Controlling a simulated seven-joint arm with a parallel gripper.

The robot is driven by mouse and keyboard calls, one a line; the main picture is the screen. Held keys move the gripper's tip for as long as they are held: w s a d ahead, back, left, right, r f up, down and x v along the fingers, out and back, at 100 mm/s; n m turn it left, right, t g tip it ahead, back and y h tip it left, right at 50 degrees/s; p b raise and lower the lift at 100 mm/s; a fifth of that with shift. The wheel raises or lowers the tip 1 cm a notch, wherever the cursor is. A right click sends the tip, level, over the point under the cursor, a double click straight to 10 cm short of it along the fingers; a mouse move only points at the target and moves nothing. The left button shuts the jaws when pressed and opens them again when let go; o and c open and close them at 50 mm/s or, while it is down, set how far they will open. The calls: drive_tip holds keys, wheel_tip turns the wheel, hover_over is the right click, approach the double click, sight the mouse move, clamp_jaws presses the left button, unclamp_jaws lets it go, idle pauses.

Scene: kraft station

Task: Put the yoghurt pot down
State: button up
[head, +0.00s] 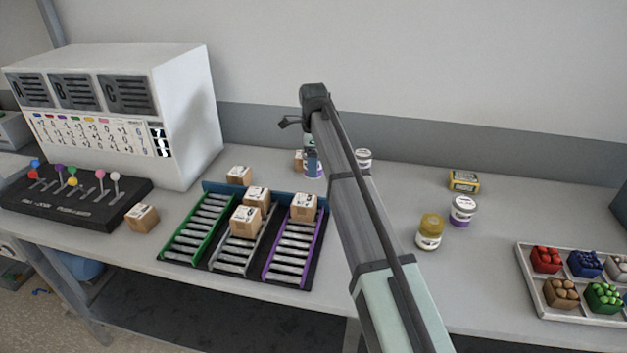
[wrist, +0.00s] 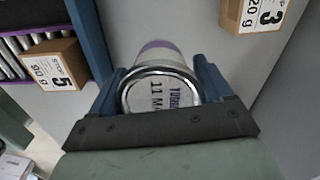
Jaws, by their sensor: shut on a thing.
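The yoghurt pot (wrist: 160,88) is upright between my fingers in the wrist view, its printed silver lid facing the camera and a purple band on its far side. My gripper (wrist: 160,92) is shut on it, one blue finger on each side. In the head view the pot (head: 313,167) shows below my gripper (head: 311,146), behind the sorting rack and partly covered by my arm. I cannot tell if its base touches the table (head: 405,185).
The sorting rack (head: 190,262) holds cartons, one marked 5 (wrist: 52,78). A carton marked 3 (wrist: 255,14) stands close to the pot. A tray (head: 527,285) is far right.

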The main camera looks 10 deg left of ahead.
drive_tip(key=shift+f, duration=3.05)
drive_tip(key=shift+f, duration=0.1)
drive_tip(key=o, duration=1.1)
wheel_tip(320, 180, up, 12)
drive_tip(key=shift+r, duration=0.1)
